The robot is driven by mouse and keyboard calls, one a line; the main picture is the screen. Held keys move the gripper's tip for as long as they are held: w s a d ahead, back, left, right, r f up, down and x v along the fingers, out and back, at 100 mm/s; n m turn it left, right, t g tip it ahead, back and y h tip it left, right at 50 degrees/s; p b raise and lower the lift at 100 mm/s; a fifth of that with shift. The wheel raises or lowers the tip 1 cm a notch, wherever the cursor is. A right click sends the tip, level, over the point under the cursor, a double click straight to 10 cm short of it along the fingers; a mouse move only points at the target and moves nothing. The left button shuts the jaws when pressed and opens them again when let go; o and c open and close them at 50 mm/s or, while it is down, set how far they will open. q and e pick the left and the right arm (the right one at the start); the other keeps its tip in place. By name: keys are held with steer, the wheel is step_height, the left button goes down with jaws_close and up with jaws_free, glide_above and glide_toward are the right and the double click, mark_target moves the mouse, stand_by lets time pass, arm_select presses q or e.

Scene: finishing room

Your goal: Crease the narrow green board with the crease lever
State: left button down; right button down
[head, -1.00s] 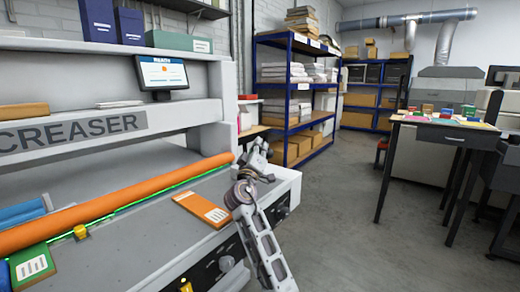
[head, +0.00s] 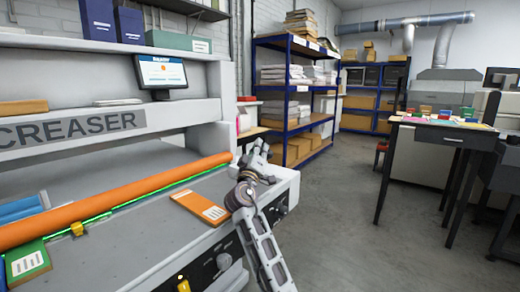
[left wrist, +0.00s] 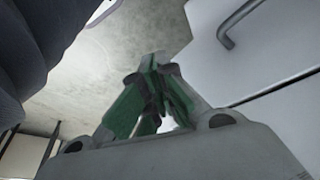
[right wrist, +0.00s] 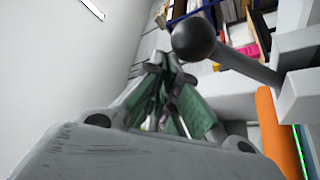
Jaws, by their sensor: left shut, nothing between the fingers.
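The green board (head: 28,262) with a white label lies on the creaser's bed at the lower left of the head view, its far end near the orange bar (head: 120,200). My right gripper (head: 256,150) is by the right end of the machine. In the right wrist view its fingers (right wrist: 166,66) come together, with nothing seen between them. The crease lever's black ball knob (right wrist: 194,38) and grey rod are just beyond and right of these fingertips, seemingly apart from them. My left gripper (left wrist: 161,70) is shut and empty in the left wrist view, outside the head view.
An orange board (head: 198,209) lies on the bed (head: 140,240) near its right end. A small yellow block (head: 77,229) sits by the glowing green line. Blue shelving (head: 290,40) and a dark-legged table (head: 440,128) stand beyond. The floor (head: 340,220) to the right is clear.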

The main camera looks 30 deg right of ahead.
steer(key=shift+s+d+f, duration=0.1)
steer(key=shift+d+f, duration=0.1)
steer(key=shift+f, duration=0.35)
steer(key=r+v, duration=0.1)
steer(key=v, duration=1.1)
steer(key=shift+a, duration=0.25)
steer(key=shift+f, duration=0.1)
stand_by(0.6)
